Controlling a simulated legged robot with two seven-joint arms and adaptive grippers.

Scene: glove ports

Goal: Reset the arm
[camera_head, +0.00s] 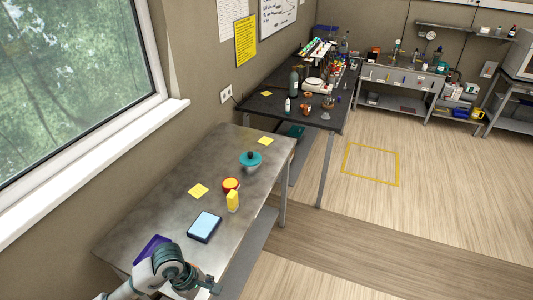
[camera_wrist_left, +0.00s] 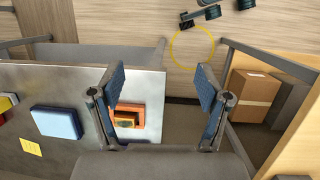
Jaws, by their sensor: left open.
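My left arm comes in at the bottom left of the head view, and its gripper (camera_head: 214,288) is at the near end of the grey metal table (camera_head: 140,215). In the left wrist view the two fingers of my left gripper (camera_wrist_left: 160,75) stand wide apart with nothing between their tips. An orange box-like object (camera_wrist_left: 128,118) lies on the table by one finger, partly hidden by it. My right gripper does not show in the head view.
On the table are a blue-topped block (camera_head: 205,226), a yellow block (camera_head: 233,201), a red-and-yellow round item (camera_head: 231,184) and a teal-lidded pot (camera_head: 250,161). A cardboard box (camera_wrist_left: 252,95) sits on a shelf beyond the table. The floor (camera_head: 350,230) to the right is clear.

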